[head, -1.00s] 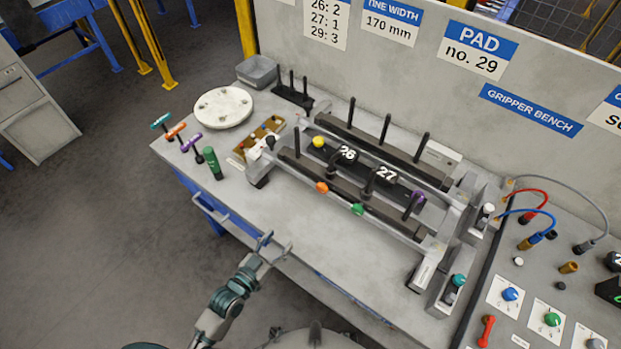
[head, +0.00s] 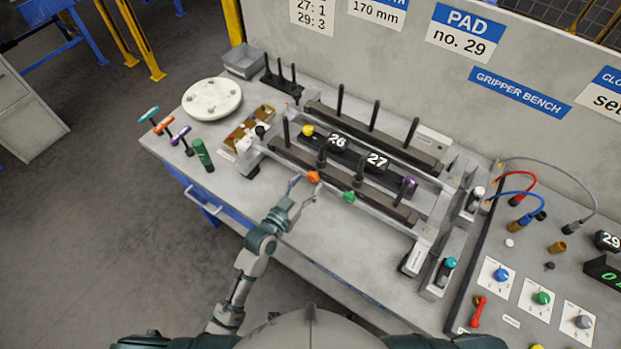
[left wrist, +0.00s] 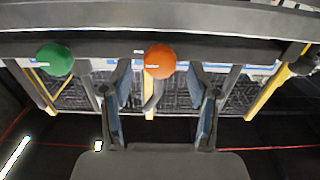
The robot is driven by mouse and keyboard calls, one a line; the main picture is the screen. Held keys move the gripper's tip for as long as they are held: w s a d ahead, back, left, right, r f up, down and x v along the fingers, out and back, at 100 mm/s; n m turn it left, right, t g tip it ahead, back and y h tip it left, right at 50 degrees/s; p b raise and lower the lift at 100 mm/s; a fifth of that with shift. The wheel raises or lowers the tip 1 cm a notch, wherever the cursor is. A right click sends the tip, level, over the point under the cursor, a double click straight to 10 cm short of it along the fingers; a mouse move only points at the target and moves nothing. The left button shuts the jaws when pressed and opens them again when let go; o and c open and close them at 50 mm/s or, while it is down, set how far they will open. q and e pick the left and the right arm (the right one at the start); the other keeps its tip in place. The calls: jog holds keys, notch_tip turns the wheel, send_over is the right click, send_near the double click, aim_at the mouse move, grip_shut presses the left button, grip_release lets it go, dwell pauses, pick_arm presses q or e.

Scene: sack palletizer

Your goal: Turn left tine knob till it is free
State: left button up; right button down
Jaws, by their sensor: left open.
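The orange knob (head: 313,177) is the left one of two on the front bar of the gripper frame (head: 330,185). The green knob (head: 348,196) sits to its right on that bar. My left gripper (head: 300,190) is open and empty just in front of the orange knob. In the left wrist view the orange knob (left wrist: 160,60) lies between the two spread fingers, and I see no contact. The green knob (left wrist: 55,60) is outside the fingers there. My right gripper is not in view.
Pads 26 (head: 338,142) and 27 (head: 377,160) lie inside the frame. A yellow knob (head: 307,131) and a purple knob (head: 409,182) are on the frame too. T-handled tools and a green-handled tool (head: 202,154) stand at left. The bench front is clear.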

pick_arm(q)
jog(key=shift+x, duration=1.05)
jog(key=shift+a, duration=0.1)
jog(key=shift+c, duration=0.2)
jog(key=c, duration=1.1)
